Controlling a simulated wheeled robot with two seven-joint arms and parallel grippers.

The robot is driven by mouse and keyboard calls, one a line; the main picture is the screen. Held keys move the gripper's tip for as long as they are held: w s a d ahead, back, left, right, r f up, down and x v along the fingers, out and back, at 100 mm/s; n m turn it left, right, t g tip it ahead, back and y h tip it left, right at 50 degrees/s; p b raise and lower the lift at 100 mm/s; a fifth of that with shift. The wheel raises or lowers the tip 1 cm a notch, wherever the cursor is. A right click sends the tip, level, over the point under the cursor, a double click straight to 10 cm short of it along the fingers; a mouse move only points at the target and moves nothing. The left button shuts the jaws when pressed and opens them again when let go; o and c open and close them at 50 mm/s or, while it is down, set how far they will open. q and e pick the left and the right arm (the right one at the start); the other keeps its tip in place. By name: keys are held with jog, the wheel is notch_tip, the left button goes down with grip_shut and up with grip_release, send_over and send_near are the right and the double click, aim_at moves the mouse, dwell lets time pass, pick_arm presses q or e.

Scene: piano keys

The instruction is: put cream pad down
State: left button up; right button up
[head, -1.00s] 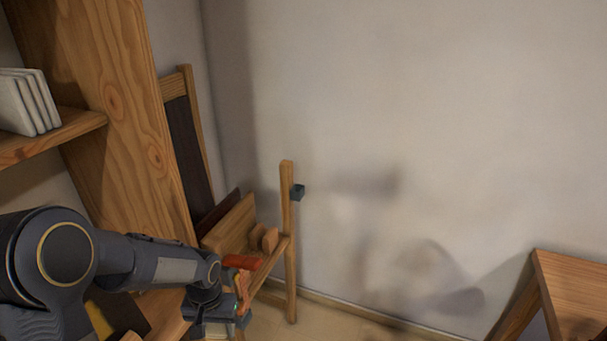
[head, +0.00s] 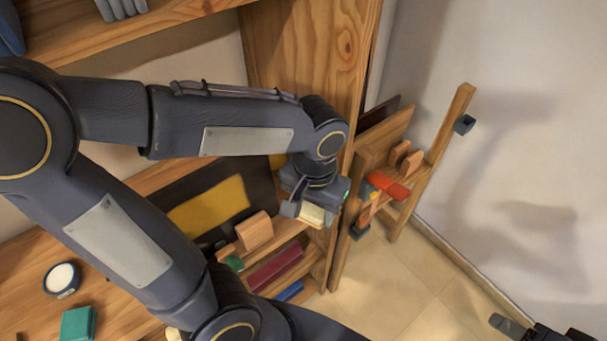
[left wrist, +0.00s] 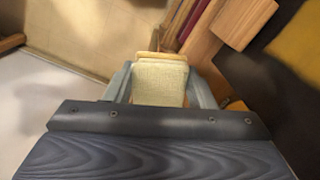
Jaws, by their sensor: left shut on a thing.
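The cream pad (head: 312,215) is held in my left gripper (head: 306,208) in the head view, beside the right end of the wooden shelving. The left wrist view shows the cream pad (left wrist: 160,82) gripped between the two grey fingers of my left gripper (left wrist: 161,88), clear of any surface below as far as I can tell.
A wooden block (head: 254,231) stands on a small rack with red (head: 275,268) and blue (head: 289,291) books. A dark board with a yellow panel (head: 208,206) lies behind. A wooden stand (head: 440,140) with orange-handled tools (head: 388,186) is at the right. Tiled floor (head: 385,280) is open.

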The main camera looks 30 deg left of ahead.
pick_arm(q)
jog(key=shift+s+a+r, duration=0.2)
jog(key=shift+a, duration=0.15)
jog(key=w+a+f, duration=0.2)
jog(key=w+f, duration=0.1)
jog(key=w+a+f+p, duration=0.1)
jog(key=w+a+f, duration=0.1)
jog(key=w, duration=0.2)
jog(key=w+a+f, duration=0.3)
jog(key=shift+w+a+f+p, duration=0.1)
jog(key=shift+w+f+p, duration=0.25)
jog(key=shift+w, duration=0.05)
jog(key=shift+w+a+f, duration=0.1)
jog(key=shift+w+f, duration=0.05)
jog(key=shift+f, duration=0.05)
jog(key=shift+w+a+f, duration=0.1)
jog(key=shift+f, duration=0.85)
jog(key=shift+w+a+f, duration=0.1)
jog(key=shift+f, duration=0.8)
